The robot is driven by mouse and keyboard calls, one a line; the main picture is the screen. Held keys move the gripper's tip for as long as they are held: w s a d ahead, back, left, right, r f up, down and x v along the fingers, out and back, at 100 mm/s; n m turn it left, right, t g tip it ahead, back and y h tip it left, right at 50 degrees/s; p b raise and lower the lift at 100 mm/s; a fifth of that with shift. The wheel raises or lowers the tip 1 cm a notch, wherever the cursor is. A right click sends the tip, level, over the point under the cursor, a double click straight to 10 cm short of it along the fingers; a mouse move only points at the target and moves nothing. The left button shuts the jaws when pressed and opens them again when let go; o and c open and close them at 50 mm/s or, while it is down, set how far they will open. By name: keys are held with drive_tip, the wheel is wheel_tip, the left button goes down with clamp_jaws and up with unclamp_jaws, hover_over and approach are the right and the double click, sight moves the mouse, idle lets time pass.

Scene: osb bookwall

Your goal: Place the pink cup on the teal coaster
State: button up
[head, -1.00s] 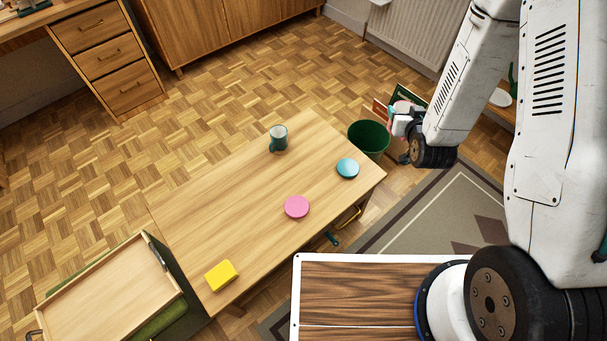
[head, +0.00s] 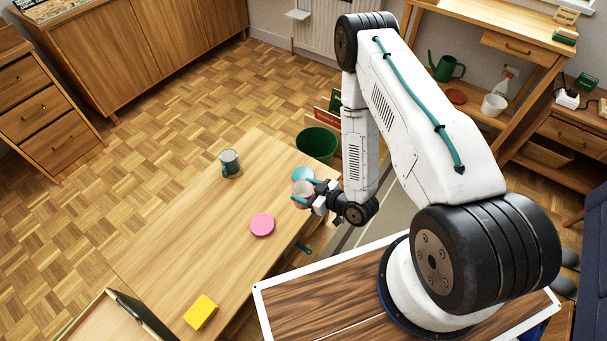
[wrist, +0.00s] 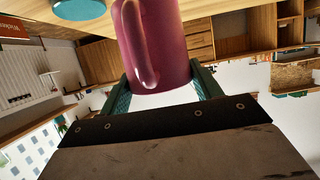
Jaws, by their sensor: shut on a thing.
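The pink cup (head: 301,187) is between the fingers of my gripper (head: 304,195), which is shut on it near the right end of the table. The cup fills the top middle of the wrist view (wrist: 158,40), with its handle toward the camera. The teal coaster (head: 303,174) lies on the table just behind the cup in the head view, partly hidden by it. In the wrist view the coaster (wrist: 78,9) shows at the top left, apart from the cup. The gap between cup and table is hard to judge.
The table's middle is clear.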

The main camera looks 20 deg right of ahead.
drive_tip(key=shift+w+d+f, duration=0.8)
drive_tip(key=shift+w+f, duration=0.05)
drive_tip(key=shift+w, duration=1.6)
drive_tip(key=shift+w+d+f, duration=0.85)
drive_tip(key=shift+w+f, duration=0.05)
drive_tip(key=shift+w, duration=1.6)
drive_tip(key=shift+w+d+f, duration=0.8)
drive_tip(key=shift+w+f, duration=0.05)
drive_tip(key=shift+w, duration=1.6)
drive_tip(key=shift+f, duration=0.2)
drive_tip(key=o, duration=1.1)
drive_tip(key=shift+o, duration=0.2)
drive_tip(key=shift+r, duration=0.2)
